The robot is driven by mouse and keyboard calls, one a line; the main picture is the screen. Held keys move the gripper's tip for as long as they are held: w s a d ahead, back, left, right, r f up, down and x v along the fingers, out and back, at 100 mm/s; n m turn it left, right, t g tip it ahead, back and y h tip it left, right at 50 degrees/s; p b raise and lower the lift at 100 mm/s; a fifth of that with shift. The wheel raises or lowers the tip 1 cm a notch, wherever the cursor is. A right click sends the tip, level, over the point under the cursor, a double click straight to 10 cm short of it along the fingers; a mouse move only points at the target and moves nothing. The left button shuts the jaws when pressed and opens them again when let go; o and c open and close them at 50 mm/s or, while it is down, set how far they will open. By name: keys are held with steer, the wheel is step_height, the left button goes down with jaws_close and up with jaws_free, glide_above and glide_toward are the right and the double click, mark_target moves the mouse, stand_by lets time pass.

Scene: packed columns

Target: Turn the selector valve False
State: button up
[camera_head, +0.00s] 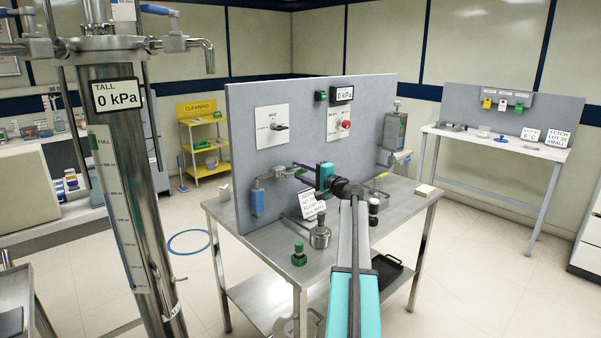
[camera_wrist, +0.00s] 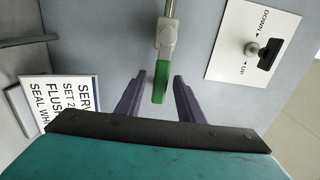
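In the wrist view, a green lever (camera_wrist: 161,83) hangs from a grey metal valve body (camera_wrist: 166,38) on a pipe in front of the grey panel. My gripper (camera_wrist: 158,78) is open, with its two dark purple fingers on either side of the lever and a visible gap on both sides. I cannot tell the exact depth. A black knob (camera_wrist: 268,55) sits on a white plate marked DOWN and UP, right of the lever. In the head view, my gripper (camera_head: 305,180) is at the pipework low on the panel; the lever is hard to make out there.
The upright panel (camera_head: 245,160) stands on a metal table (camera_head: 270,268). A sign (camera_head: 311,204), a metal pot (camera_head: 320,236) and a green-knobbed fitting (camera_head: 299,254) stand near my arm. A red knob (camera_head: 346,124) is higher on the panel. A tall metal column (camera_head: 125,190) stands at left.

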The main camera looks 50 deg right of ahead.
steer(key=shift+w, duration=0.1)
steer(key=shift+c, duration=0.4)
jaws_close()
steer(key=shift+a+f, duration=0.1)
steer(key=shift+f, duration=0.05)
